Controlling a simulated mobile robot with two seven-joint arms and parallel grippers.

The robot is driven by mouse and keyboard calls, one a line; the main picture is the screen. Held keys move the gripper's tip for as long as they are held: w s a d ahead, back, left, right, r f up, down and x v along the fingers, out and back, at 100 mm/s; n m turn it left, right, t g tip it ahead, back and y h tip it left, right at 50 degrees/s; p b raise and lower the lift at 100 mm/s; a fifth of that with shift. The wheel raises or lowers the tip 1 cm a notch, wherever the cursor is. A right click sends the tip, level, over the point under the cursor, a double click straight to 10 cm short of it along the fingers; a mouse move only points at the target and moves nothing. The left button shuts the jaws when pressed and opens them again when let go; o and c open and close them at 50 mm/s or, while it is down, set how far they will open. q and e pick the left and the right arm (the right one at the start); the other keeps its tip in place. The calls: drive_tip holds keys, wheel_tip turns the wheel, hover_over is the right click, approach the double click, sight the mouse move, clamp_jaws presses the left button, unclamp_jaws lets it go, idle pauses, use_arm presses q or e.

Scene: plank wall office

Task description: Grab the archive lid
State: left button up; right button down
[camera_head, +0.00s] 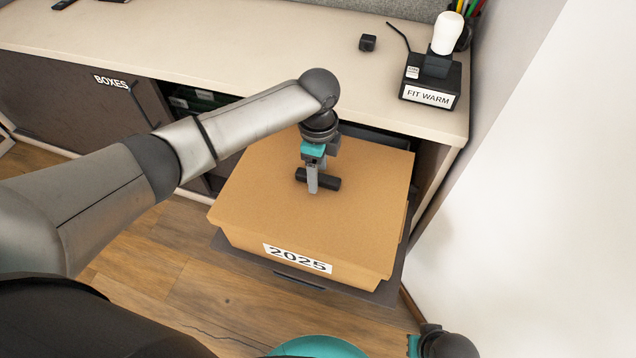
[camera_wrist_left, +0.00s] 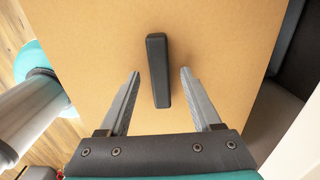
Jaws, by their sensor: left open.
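The archive lid (camera_head: 350,215) is a flat tan cardboard top on a box (camera_head: 250,241) with a "2025" label on its front. A black bar handle (camera_head: 326,181) sits in the middle of the lid. My left gripper (camera_head: 313,188) points down at the handle from above. In the left wrist view the handle (camera_wrist_left: 158,70) lies between the two open fingers of my left gripper (camera_wrist_left: 160,75), with a gap on each side. The lid (camera_wrist_left: 220,40) fills most of that view. My right gripper does not show clearly.
The box stands on a dark pulled-out shelf (camera_head: 225,244) below a pale counter (camera_head: 230,45). A black device labelled "FIT WARM" (camera_head: 430,97) and a small black cube (camera_head: 367,43) are on the counter. A white wall (camera_head: 540,190) closes the right side. Wood floor lies left.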

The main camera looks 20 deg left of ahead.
use_arm(q)
clamp_jaws()
idle(0.5)
